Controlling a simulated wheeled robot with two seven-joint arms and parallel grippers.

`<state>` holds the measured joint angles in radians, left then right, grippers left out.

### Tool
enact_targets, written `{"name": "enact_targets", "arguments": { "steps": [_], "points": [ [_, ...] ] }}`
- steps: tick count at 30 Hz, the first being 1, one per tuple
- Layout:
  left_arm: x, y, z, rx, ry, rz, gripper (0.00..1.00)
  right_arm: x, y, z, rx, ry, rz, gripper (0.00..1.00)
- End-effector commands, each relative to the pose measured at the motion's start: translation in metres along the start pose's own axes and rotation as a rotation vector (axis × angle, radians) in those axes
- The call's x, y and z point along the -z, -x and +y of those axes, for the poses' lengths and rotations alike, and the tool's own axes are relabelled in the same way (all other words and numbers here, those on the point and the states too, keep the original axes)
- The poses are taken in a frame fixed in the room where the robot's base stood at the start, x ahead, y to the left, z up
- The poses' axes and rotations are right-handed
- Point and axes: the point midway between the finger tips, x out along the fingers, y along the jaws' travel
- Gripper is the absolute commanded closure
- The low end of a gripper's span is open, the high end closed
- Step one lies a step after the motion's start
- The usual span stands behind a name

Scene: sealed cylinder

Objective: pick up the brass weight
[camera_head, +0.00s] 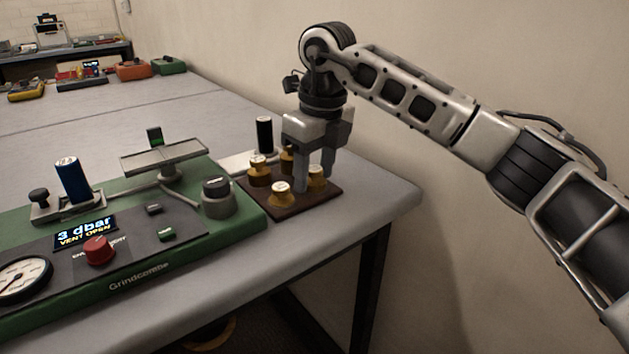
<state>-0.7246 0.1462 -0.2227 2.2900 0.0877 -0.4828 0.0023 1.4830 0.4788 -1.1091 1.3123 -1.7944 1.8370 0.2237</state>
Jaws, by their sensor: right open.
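Several brass weights with pale tops stand on a dark square board near the right end of the bench: one at the left (258,172), one at the front (281,195), one at the back (286,160) and one at the right (317,178). My right gripper (314,181) points down over the right side of the board, open. Its fingers are close to the right-hand weight and partly hide it; I cannot tell whether they touch it. My left gripper is out of view.
The dark board (325,196) lies near the bench's right edge, by the wall. A green console (140,270) with a gauge, red knob and display stands left of it. A black cylinder (264,134) stands behind the weights.

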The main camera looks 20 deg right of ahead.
Motion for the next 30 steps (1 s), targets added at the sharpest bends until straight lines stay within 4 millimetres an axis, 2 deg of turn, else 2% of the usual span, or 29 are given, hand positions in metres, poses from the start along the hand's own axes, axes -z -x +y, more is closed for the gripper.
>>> {"name": "enact_targets", "arguments": {
  "steps": [6, 7, 9, 11, 18, 22, 27, 30],
  "points": [
    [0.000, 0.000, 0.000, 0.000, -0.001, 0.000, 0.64, 0.000, -0.001, 0.000, 0.000, 0.000, 0.000, 0.53],
    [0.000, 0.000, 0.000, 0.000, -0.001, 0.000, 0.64, 0.000, -0.001, 0.000, 0.000, 0.000, 0.000, 0.59],
    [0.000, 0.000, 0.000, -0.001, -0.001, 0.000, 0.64, 0.000, -0.001, 0.000, 0.000, 0.000, 0.000, 0.79],
    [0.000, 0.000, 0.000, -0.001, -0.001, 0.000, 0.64, 0.000, -0.001, 0.000, 0.000, 0.000, 0.000, 0.93],
    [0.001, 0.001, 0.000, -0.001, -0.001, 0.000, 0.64, 0.000, 0.001, 0.000, 0.000, 0.001, -0.002, 0.93],
    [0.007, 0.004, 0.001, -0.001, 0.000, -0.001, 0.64, -0.001, 0.009, 0.000, 0.000, 0.000, -0.002, 0.93],
    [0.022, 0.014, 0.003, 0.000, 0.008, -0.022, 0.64, -0.004, 0.040, -0.001, 0.001, -0.003, -0.002, 0.93],
    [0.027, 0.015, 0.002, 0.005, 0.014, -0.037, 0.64, -0.004, 0.061, 0.005, 0.000, 0.008, -0.003, 0.93]
  ]
}}
